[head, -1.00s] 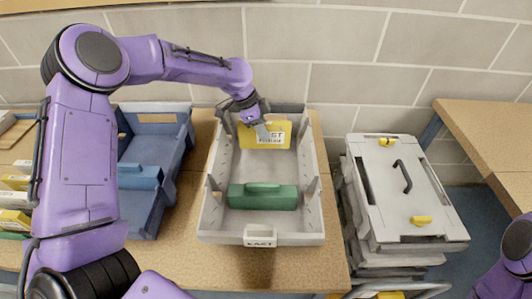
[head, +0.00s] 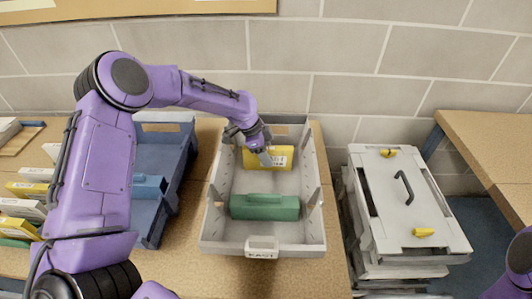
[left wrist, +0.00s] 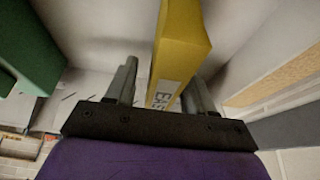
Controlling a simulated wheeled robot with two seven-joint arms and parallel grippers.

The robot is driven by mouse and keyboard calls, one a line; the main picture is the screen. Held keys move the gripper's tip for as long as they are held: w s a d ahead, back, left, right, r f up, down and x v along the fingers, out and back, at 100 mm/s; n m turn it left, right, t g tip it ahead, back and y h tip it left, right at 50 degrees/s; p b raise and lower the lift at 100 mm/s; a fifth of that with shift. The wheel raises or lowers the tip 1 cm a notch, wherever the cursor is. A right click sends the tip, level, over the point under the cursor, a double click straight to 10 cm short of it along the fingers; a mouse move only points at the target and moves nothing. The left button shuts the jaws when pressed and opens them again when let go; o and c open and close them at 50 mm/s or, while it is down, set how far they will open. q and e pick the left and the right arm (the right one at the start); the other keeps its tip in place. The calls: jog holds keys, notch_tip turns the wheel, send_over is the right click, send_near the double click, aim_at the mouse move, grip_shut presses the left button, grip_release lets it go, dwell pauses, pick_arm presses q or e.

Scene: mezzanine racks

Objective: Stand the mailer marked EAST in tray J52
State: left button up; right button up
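The yellow mailer (head: 281,158) stands upright near the back of the grey tray (head: 314,226). Its white label is partly hidden by a finger, but the left wrist view shows the mailer (left wrist: 182,45) with a label starting "EAS". My left gripper (head: 266,158) is at the mailer's top. In the left wrist view its fingers (left wrist: 162,88) are spread on either side of the mailer, with a visible gap. The tray's front tag (head: 262,254) is too blurred to read. A green mailer (head: 264,208) stands nearer the tray's front. My right gripper is out of view.
A blue tray (head: 165,127) with a blue item (head: 148,186) stands left of the grey tray, partly behind my left arm. Several yellow and white mailers (head: 22,207) are at the far left. A stack of grey crates (head: 440,215) stands to the right.

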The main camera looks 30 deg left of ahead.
pick_arm(q)
jog(key=b+v, duration=0.1)
jog(key=v, duration=1.1)
jog(key=shift+r, duration=0.15)
